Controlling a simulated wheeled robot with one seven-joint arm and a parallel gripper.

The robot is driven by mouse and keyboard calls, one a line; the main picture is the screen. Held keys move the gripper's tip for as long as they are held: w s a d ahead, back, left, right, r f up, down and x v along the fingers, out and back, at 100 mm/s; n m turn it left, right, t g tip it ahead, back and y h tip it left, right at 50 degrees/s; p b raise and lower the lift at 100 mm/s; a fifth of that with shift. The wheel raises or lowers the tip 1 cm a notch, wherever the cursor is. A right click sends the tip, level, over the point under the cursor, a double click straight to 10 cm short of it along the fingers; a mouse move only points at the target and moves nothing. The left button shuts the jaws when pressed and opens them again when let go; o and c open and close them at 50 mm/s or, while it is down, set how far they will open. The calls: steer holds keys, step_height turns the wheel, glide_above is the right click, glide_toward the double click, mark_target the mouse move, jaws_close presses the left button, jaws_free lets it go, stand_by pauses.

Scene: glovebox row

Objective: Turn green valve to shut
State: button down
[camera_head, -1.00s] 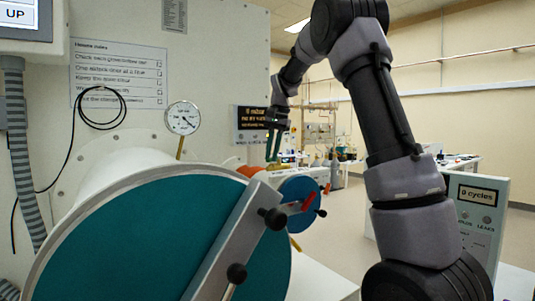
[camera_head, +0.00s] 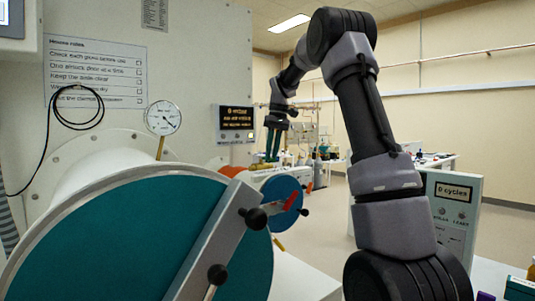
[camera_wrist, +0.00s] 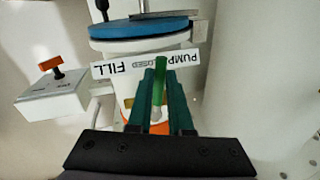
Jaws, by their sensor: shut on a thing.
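The green valve handle (camera_wrist: 158,92) is a narrow bar in the wrist view, lying between the two dark green fingers of my gripper (camera_wrist: 160,105). The gripper is shut on it. The handle's far end lies close to the middle of a white label (camera_wrist: 145,64), which appears upside down and reads PUMP, CLOSED, FILL. The valve's body is mostly hidden by the fingers. In the head view my gripper (camera_head: 272,145) points downward beyond the big teal door, and the valve itself cannot be made out there.
A large teal round door (camera_head: 120,245) with a grey bar fills the lower left. A smaller blue door (camera_head: 283,195) lies beyond it and shows in the wrist view (camera_wrist: 140,30). A white box with an orange handle (camera_wrist: 50,64) stands left of the label. A gauge (camera_head: 163,118) stands above.

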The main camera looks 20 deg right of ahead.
steer(key=shift+w+d+n, duration=0.25)
steer(key=shift+d+n, duration=0.25)
steer(key=shift+n, duration=0.4)
steer(key=shift+r, duration=0.1)
steer(key=c, duration=0.8)
jaws_free()
steer(key=shift+c, duration=0.2)
step_height(320, 180, up, 10)
steer(key=d, duration=0.2)
steer(key=shift+w+r, duration=0.25)
steer(key=shift+w, duration=0.15)
